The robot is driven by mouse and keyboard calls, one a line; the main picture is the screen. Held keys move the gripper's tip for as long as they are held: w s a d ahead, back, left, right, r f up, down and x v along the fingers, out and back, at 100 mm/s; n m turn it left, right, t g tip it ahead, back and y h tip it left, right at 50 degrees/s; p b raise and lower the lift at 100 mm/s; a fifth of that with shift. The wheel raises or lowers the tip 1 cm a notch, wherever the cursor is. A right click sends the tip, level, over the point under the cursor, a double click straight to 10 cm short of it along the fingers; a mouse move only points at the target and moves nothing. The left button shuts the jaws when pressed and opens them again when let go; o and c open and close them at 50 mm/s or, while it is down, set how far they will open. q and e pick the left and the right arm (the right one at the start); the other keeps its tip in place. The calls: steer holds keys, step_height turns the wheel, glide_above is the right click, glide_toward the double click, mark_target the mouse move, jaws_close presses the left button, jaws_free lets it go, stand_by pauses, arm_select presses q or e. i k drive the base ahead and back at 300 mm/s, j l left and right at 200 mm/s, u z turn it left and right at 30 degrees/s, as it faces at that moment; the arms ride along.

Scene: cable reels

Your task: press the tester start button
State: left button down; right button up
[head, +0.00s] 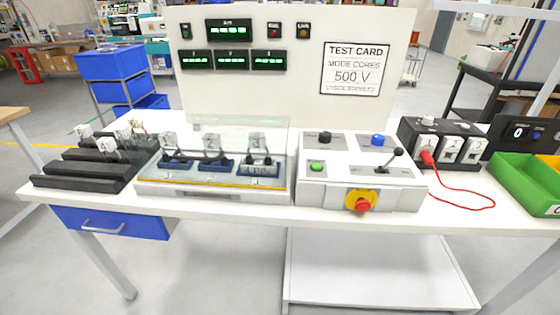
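The tester's grey control box (360,188) stands on the white bench, right of centre. A green button (317,167) sits at the left of its sloped top; it looks like the start button, though its label is too small to read. A black knob (324,137) and a blue knob (378,140) are behind it. A red emergency stop (363,206) on a yellow plate is on the front face. Neither of my grippers is in view.
Left of the box is a test fixture (160,187) with a clear cover and several clamped pieces. Black racks (75,178) stand at far left. A black socket block (408,131) with a red lead and a green bin (520,182) are right. A display panel (205,85) rises behind.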

mark_target(316, 166)
steer(key=i+l+u, duration=0.2)
steer(key=l+u, duration=0.25)
steer(key=l, duration=0.6)
steer(key=l+u, duration=0.45)
steer(key=l, duration=1.65)
